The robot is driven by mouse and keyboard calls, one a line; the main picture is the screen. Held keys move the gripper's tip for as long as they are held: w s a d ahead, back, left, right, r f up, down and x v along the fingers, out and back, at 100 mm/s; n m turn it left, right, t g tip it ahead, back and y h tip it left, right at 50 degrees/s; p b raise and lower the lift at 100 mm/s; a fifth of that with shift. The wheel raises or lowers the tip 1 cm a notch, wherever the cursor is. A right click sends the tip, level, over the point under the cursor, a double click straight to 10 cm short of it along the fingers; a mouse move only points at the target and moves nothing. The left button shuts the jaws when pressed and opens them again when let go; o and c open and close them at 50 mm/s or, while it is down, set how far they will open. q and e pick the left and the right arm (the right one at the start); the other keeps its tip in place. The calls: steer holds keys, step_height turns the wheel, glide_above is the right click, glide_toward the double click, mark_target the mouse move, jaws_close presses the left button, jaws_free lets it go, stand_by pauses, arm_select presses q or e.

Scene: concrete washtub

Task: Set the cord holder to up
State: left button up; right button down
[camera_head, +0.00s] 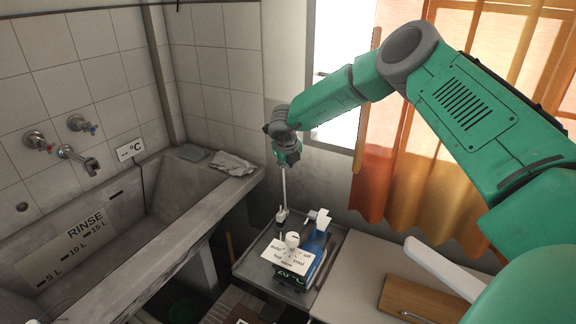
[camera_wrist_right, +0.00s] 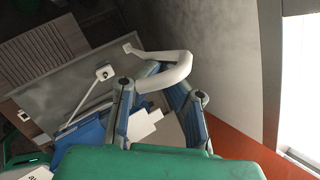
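My right gripper (camera_head: 288,158) is high over the back of the small table in the head view, pointing down. A thin white upright rod (camera_head: 284,188), which looks like the cord holder, rises from the table to just below it. In the right wrist view, a bent white bar (camera_wrist_right: 170,72) lies at the fingertips of my right gripper (camera_wrist_right: 160,95). The fingers stand apart, and the bar crosses in front of them. I cannot tell whether they touch it. My left gripper is not in view.
A grey tray table (camera_head: 250,262) holds a blue and white item (camera_head: 316,242), a white dial card (camera_head: 287,258) and a display. A concrete washtub (camera_head: 185,187) with a cloth (camera_head: 229,163) is at left. An orange curtain (camera_head: 385,180) hangs behind. A counter (camera_head: 350,275) stands at right.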

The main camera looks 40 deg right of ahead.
step_height(320, 180, up, 10)
steer(key=s+p, duration=0.1)
steer(key=p, duration=0.6)
steer(key=shift+s+d, duration=0.35)
